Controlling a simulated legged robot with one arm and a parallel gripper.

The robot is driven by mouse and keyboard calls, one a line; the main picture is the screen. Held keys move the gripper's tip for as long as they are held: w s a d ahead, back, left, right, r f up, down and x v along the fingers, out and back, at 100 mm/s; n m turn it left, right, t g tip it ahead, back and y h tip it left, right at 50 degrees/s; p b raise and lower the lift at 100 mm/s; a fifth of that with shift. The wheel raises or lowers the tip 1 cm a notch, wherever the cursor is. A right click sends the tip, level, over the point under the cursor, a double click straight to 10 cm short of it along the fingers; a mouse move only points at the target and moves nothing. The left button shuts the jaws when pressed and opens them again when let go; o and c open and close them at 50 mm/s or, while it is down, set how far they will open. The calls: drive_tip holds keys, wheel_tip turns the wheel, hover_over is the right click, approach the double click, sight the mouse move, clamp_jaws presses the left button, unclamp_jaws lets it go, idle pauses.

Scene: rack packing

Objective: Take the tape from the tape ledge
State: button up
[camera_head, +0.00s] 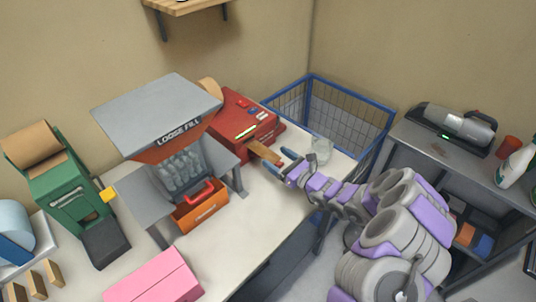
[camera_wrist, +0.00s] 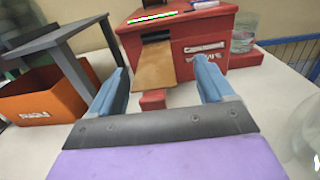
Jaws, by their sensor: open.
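A brown strip of tape (camera_head: 265,153) sticks out of the slot of the red dispenser (camera_head: 240,112) and slopes down toward me. In the wrist view the tape (camera_wrist: 155,65) shows between the two blue fingers, just ahead of them. A small red block (camera_wrist: 152,98) lies under its lower end. My gripper (camera_head: 279,161) is open and empty, its fingertips close to the tape's free end. In the wrist view my gripper (camera_wrist: 164,80) has one finger to either side of the tape, apart from it.
The grey loose-fill stand (camera_head: 165,115) with an orange box (camera_head: 203,207) is left of the dispenser. A glass jar (camera_head: 321,150) stands right of my gripper, near a blue wire basket (camera_head: 385,135).

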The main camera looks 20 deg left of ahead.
sight(269, 156)
drive_tip(key=a, duration=0.3)
drive_tip(key=shift+w+a+f, duration=0.1)
drive_tip(key=shift+w+f, duration=0.05)
drive_tip(key=shift+f, duration=0.15)
drive_tip(key=shift+a+r, duration=0.15)
drive_tip(key=shift+d, duration=0.35)
drive_tip(key=shift+c, duration=1.2)
drive_tip(key=c, duration=0.9)
drive_tip(key=shift+o, duration=0.2)
